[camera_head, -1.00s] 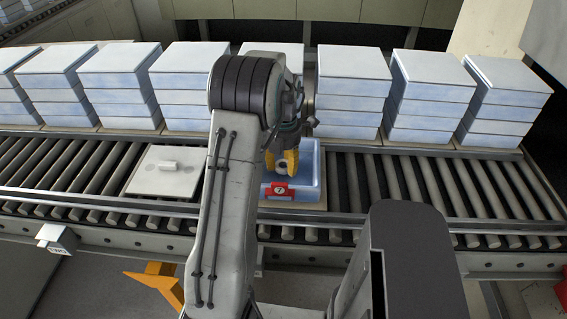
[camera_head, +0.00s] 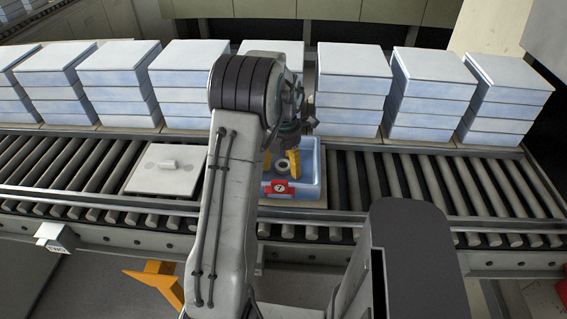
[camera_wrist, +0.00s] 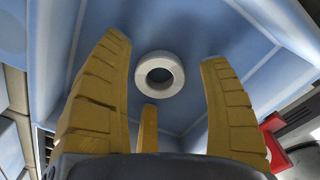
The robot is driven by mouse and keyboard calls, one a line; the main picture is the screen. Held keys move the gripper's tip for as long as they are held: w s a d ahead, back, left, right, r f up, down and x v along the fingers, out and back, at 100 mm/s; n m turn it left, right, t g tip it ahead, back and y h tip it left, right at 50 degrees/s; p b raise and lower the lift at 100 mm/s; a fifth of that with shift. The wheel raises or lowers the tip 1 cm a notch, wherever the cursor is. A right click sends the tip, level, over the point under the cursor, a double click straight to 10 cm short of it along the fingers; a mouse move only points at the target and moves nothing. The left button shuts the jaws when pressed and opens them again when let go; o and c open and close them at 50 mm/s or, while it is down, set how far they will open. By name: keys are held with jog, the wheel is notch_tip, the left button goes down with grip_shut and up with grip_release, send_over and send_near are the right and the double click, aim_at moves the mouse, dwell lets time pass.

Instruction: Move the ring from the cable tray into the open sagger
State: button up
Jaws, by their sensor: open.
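The open sagger (camera_head: 309,156) is a light blue, open-topped box on the roller conveyor with a red tag marked 7 on its front. The ring (camera_head: 283,167) is pale with a dark hole and lies inside the sagger. In the wrist view the ring (camera_wrist: 160,74) rests on the blue sagger floor (camera_wrist: 205,45), apart from the fingers. My gripper (camera_head: 281,161) has yellow fingers, spread open around the ring inside the sagger. It also shows in the wrist view (camera_wrist: 165,60), open and empty. The cable tray is not identifiable in these views.
A flat grey lid (camera_head: 150,180) with a small handle lies on the conveyor to the left. Stacked blue saggers (camera_head: 352,90) with white lids line the back. Bare rollers (camera_head: 400,190) extend right of the open sagger. The conveyor rail (camera_head: 110,203) runs along the front.

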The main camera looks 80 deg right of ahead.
notch_tip(320, 180, up, 12)
dwell(0.8)
dwell(0.3)
jog(key=w+a+r+m+t+h, duration=0.1)
jog(key=w+a+r+m, duration=0.15)
jog(key=w+a, duration=0.85)
jog(key=w+a+r+m, duration=0.25)
jog(key=w+a, duration=0.55)
jog(key=w, duration=0.5)
jog(key=w+a+m+t, duration=0.2)
jog(key=a, duration=1.4)
jog(key=s+a+f+m, duration=0.1)
jog(key=s+a, duration=0.1)
jog(key=a, duration=0.3)
jog(key=s+a+f+m+t+y, duration=0.1)
jog(key=s+a+f, duration=0.1)
jog(key=a, duration=0.3)
jog(key=shift+s+a+m, duration=0.25)
jog(key=shift+s+m, duration=0.15)
jog(key=shift+s, duration=0.35)
